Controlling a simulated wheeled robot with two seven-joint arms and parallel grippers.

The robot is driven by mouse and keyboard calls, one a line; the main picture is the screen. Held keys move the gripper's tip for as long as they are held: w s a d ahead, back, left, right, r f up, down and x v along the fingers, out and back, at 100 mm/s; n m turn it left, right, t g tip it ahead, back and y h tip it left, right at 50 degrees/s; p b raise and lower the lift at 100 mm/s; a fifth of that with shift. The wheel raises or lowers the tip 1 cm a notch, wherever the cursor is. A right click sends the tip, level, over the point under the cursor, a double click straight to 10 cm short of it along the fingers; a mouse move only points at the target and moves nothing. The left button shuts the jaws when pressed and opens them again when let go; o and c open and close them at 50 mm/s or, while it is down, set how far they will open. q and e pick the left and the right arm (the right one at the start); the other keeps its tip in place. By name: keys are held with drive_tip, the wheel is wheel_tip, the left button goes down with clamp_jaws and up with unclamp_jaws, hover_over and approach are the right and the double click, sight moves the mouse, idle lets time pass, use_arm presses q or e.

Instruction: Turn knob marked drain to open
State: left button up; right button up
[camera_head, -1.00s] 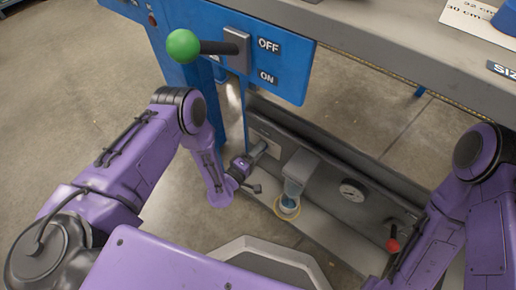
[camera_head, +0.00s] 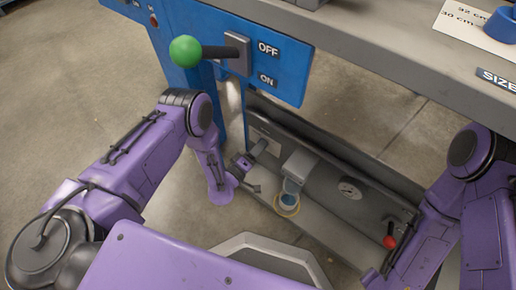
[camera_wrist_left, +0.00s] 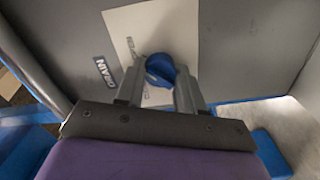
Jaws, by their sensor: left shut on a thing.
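A blue knob (camera_wrist_left: 160,68) sits on a pale plate (camera_wrist_left: 175,35) on a grey panel, next to a label reading DRAIN (camera_wrist_left: 103,72). In the left wrist view my left gripper (camera_wrist_left: 158,88) has a finger on each side of the knob and is shut on it. In the head view my left gripper (camera_head: 259,150) reaches the left end of the low grey panel (camera_head: 325,178), and the knob is hidden there. My right arm comes in at the right edge; its fingers do not show.
A green-balled lever (camera_head: 187,51) stands out from the blue OFF/ON panel (camera_head: 285,85) above my left arm.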

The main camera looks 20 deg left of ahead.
use_arm(q)
drive_tip(key=o, duration=1)
drive_tip(key=shift+a, duration=0.1)
drive_tip(key=shift+o, duration=0.2)
drive_tip(key=p+v, duration=0.4)
drive_tip(key=v, duration=0.6)
drive_tip(key=shift+s+p, duration=0.3)
drive_tip(key=shift+a, duration=0.1)
